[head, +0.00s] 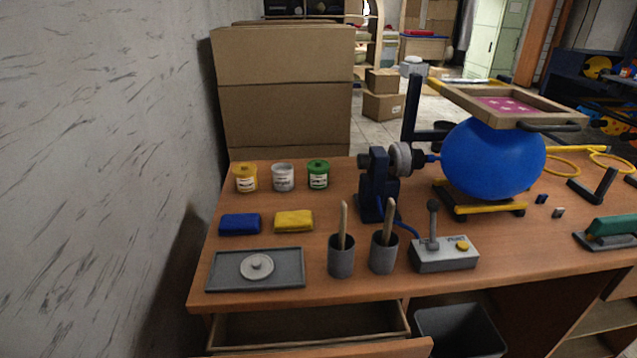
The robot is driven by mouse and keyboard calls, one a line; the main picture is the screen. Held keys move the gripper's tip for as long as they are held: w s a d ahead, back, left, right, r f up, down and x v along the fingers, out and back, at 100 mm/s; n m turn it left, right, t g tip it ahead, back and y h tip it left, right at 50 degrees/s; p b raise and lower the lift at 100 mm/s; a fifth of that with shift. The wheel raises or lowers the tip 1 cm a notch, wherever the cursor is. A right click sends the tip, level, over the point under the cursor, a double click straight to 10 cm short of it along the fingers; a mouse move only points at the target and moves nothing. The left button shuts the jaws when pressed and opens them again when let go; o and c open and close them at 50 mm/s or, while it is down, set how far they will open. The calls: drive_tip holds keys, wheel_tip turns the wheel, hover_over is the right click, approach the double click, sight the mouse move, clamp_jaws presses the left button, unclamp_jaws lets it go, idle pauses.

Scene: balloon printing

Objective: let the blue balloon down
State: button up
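The blue balloon (493,159) is large and round. It rests over a low dark stand with yellow bars (484,209) at the table's right. Its neck side points left to a dark blue clamp device (379,186) with a grey round part (400,158). A wooden-framed screen with a pink mesh (507,106) lies over the balloon's top and seems to touch it. A grey control box (443,254) with an upright dark lever (432,224) and a yellow button (463,246) stands in front; a blue hose runs towards it. My gripper is not in view.
Three paint jars (283,177), folded blue (240,224) and yellow cloths (294,221), a grey tray (282,281) and two cups with sticks (341,255) stand left on the table. A drawer (309,325) is open below, beside a black bin (461,328). A green-handled tool (610,229) lies right.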

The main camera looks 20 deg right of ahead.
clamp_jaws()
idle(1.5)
